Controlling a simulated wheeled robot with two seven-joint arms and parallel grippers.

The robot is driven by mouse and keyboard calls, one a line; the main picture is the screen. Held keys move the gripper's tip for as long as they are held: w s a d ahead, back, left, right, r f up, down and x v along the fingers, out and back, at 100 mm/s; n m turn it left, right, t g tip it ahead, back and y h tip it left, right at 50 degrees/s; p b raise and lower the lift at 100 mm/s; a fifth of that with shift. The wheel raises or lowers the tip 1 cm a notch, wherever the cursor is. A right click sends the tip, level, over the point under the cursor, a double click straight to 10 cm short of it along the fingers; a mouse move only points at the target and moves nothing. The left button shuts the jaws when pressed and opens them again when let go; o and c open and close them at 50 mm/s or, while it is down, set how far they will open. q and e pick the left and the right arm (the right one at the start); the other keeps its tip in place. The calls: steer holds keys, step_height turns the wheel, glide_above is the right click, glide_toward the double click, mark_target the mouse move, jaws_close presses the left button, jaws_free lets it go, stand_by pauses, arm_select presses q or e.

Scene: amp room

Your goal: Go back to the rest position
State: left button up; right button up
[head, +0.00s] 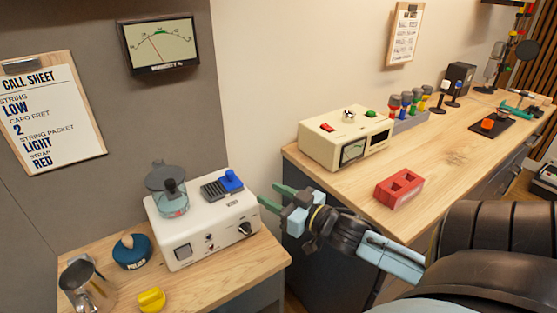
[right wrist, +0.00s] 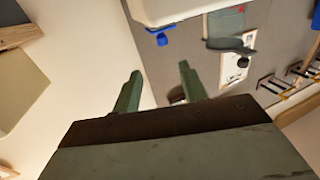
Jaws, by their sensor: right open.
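My right gripper (head: 274,198) is open and empty, in the gap between the small left bench and the long wooden counter. Its green fingertips are close to the right end of a white device (head: 205,238); I cannot tell whether they touch it. In the right wrist view the two green fingers (right wrist: 158,92) stand apart with nothing between them. My left gripper does not show in either view.
The white device carries a clear jar (head: 170,195) and a blue knob (head: 231,180). A pitcher (head: 84,284), a blue pot (head: 132,252) and a yellow object (head: 151,300) share its bench (head: 225,290).

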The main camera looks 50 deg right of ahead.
steer(key=shift+s, duration=0.5)
steer(key=s+a+f+m+g+h, duration=0.1)
steer(key=s+a+f+g+h, duration=0.1)
steer(key=s+a+f+g, duration=0.3)
steer(key=s+a+f+g+h, duration=0.1)
steer(key=s+a+f+g, duration=0.1)
steer(key=a+f+g, duration=0.3)
steer(key=s+a+f+n+g+y, duration=0.2)
steer(key=s+a+f+g, duration=0.15)
steer(key=s+a, duration=0.55)
steer(key=s+f+g, duration=0.2)
steer(key=s+f, duration=0.1)
steer(key=f, duration=2.2)
steer(key=s+d+f+g, duration=0.1)
steer(key=s+d+f, duration=0.2)
steer(key=s+f, duration=1.1)
steer(key=s, duration=0.2)
steer(key=shift+s+d+f+n, duration=0.2)
steer(key=shift+s+n, duration=0.1)
steer(key=shift+s, duration=0.1)
